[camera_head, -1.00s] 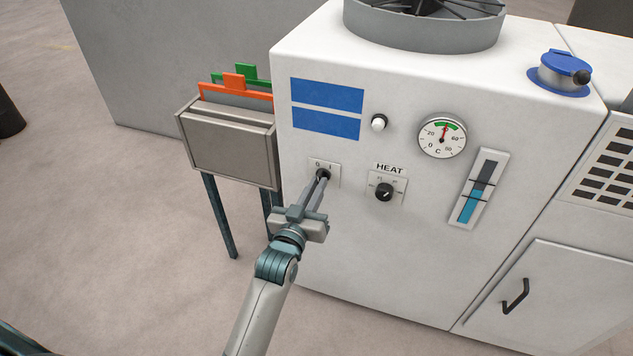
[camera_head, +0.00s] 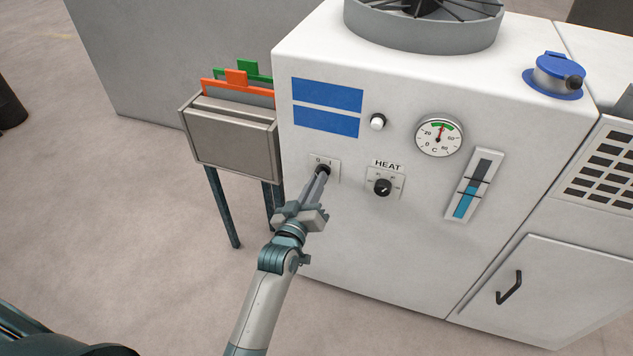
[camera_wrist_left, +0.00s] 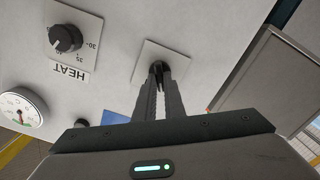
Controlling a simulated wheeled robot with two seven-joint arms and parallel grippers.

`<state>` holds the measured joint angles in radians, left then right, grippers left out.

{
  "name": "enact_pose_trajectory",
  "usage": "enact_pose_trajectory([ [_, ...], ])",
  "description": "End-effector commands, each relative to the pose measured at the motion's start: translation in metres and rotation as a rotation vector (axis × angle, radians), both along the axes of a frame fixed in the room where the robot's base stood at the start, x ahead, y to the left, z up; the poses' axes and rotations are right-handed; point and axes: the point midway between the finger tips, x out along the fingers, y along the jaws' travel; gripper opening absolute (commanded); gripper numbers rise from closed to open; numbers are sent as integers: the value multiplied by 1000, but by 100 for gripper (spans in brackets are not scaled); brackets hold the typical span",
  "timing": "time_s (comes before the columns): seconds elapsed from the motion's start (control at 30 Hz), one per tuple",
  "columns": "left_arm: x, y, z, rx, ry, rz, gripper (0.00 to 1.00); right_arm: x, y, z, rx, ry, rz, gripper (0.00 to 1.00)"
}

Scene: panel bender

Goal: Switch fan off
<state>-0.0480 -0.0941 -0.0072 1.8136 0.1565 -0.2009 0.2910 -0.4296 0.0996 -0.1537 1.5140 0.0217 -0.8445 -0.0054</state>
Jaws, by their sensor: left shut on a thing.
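The fan switch is a small dark knob (camera_wrist_left: 157,68) on a white plate (camera_head: 334,172) marked 0 and 1, on the front of the white cabinet. My left gripper (camera_head: 322,174) is shut on this knob, with its fingers pointing into the panel. The fingers hide most of the knob, so I cannot tell which mark it points at. In the left wrist view the two fingertips (camera_wrist_left: 158,76) close around the knob. The fan (camera_head: 425,25) sits in a round grey housing on top of the cabinet. My right gripper is not in view.
The HEAT knob (camera_head: 382,187) is just right of the switch, with a white button (camera_head: 377,122), a dial gauge (camera_head: 438,136) and a level gauge (camera_head: 473,185) nearby. A grey rack (camera_head: 232,140) with orange and green frames stands close on the left.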

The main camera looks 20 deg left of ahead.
Motion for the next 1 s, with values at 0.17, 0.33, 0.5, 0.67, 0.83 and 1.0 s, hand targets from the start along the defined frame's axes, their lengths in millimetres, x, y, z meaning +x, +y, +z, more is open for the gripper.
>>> enact_pose_trajectory([
  [0.17,0,0,1,-2,-2,0,0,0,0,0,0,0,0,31],
  [0.33,0,0,1,-1,-2,1,28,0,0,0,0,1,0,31],
  [0.5,0,0,0,-1,-1,1,28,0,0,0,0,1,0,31],
  [0.67,-3,0,0,0,0,0,28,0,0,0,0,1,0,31],
  [0.83,-15,0,-1,0,1,-1,28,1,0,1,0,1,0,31],
  [1.0,-39,1,-2,0,2,0,28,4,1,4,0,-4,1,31],
])
